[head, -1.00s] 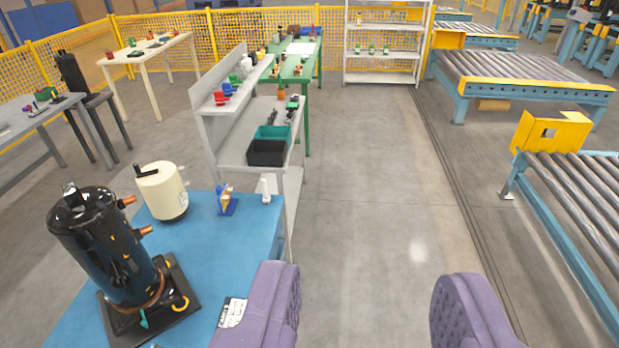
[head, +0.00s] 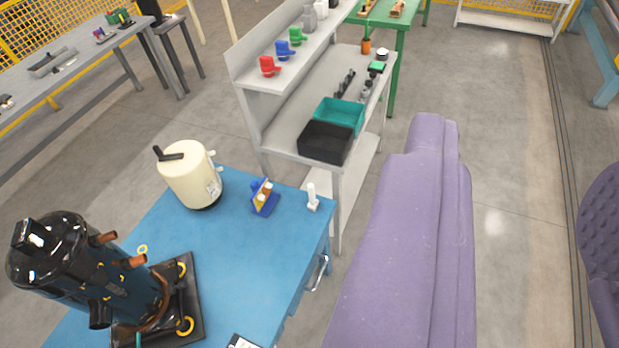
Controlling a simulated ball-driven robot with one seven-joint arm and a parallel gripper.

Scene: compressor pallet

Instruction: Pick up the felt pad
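I cannot make out a felt pad in this view. My gripper (head: 525,165) shows as two purple padded fingers on the right side, spread wide apart with only bare floor between them. The left finger is long and large in the picture; the right one is cut off by the right edge. The gripper is right of the blue table (head: 235,245) and holds nothing. On that table stand a black compressor (head: 85,265) on a dark base plate, a cream tank (head: 190,178), a blue and yellow holder (head: 265,198) and a small white stand (head: 312,197).
A grey bench (head: 283,140) behind the table carries a black bin (head: 325,142), a teal bin (head: 340,115) and small tools. Its shelf holds red, blue and green items. A green table (head: 400,20) is beyond. The floor on the right is open.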

